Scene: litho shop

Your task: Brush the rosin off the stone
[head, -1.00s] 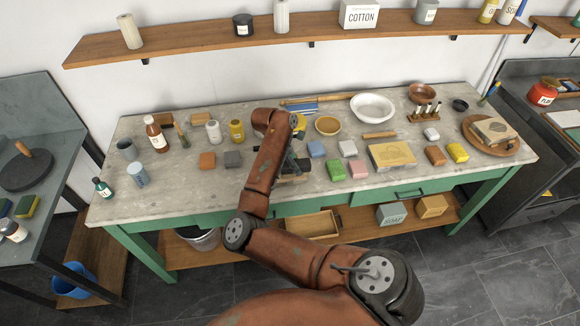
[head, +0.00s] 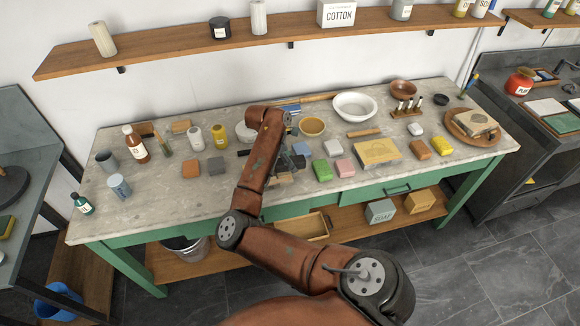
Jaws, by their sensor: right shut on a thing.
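A pale yellow stone slab (head: 362,160) with a faint picture on its top lies flat on the grey table, right of centre in the head view. A second pale slab (head: 474,124) lies on a round wooden board at the table's right. My right gripper (head: 288,168) is low over the front middle of the table, left of the nearer slab and apart from it. It is shut on a small tan thing, mostly hidden by my arm, so I cannot tell what it is. My left gripper is out of view.
Bottles (head: 137,146) and cups stand at the left.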

